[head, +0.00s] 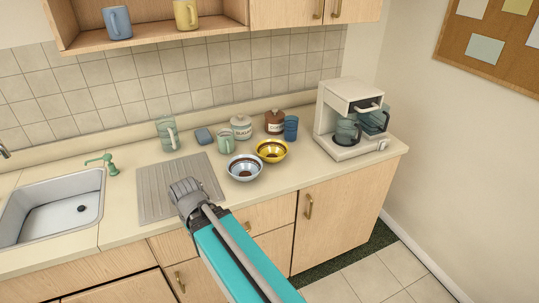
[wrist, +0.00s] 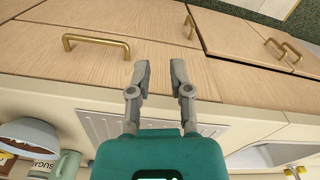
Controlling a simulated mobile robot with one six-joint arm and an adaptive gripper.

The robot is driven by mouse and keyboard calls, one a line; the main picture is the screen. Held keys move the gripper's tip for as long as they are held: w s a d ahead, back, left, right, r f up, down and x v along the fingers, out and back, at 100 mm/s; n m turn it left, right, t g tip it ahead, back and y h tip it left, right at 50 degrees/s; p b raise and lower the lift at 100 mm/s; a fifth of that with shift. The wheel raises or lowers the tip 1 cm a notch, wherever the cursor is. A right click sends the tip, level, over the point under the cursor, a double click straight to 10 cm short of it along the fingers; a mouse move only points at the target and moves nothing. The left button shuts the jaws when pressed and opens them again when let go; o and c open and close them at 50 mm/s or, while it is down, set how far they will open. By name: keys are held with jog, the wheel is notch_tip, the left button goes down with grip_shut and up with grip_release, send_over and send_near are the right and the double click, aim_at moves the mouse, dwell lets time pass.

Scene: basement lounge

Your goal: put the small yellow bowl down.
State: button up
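The small yellow bowl (head: 271,151) stands upright on the counter in the head view, with a dark band inside. It is just right of and behind a light blue bowl (head: 244,168). My gripper (wrist: 161,70) is empty in the wrist view, its two grey fingers apart with a gap between them. In the head view my gripper (head: 186,188) is over the front of the drainboard, left of both bowls and touching neither. Its fingertips are hard to make out there. The wrist view shows a pale bowl (wrist: 28,132) at the lower left.
A green mug (head: 226,142), a sugar jar (head: 241,127), a brown jar (head: 275,121) and a blue cup (head: 291,128) stand behind the bowls. A coffee maker (head: 334,115) is at right, a sink (head: 60,205) at left. The counter right of the bowls is clear.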

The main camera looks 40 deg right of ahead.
jog(key=w+d+r+n+h+p, duration=0.1)
jog(key=w+d, duration=0.2)
jog(key=d, duration=0.2)
jog(key=w+d+r+n+h+p, duration=0.1)
jog(key=w+d+r, duration=0.1)
jog(key=d, duration=0.3)
jog(key=w+d+r+n+t+p, duration=0.1)
jog(key=w+d+n, duration=0.1)
jog(key=w+d, duration=0.3)
jog(key=shift+d+r+h+p, duration=0.3)
jog(key=shift+d+h, duration=0.1)
jog(key=shift+d, duration=0.15)
jog(key=w+d+r+n+h+p, duration=0.1)
jog(key=w+d+n, duration=0.1)
jog(key=d, duration=0.4)
jog(key=w+d+r+n+h+p, duration=0.1)
jog(key=d+r, duration=0.1)
jog(key=d, duration=0.4)
jog(key=w+d+r+n+h+p, duration=0.1)
jog(key=w+d+r+n, duration=0.1)
jog(key=d, duration=0.4)
jog(key=shift+w+d+r+n+h, duration=0.15)
jog(key=shift+w+d+n+h, duration=0.15)
jog(key=shift+d, duration=0.05)
jog(key=shift+b+x, duration=3.6)
jog(key=shift+x, duration=0.65)
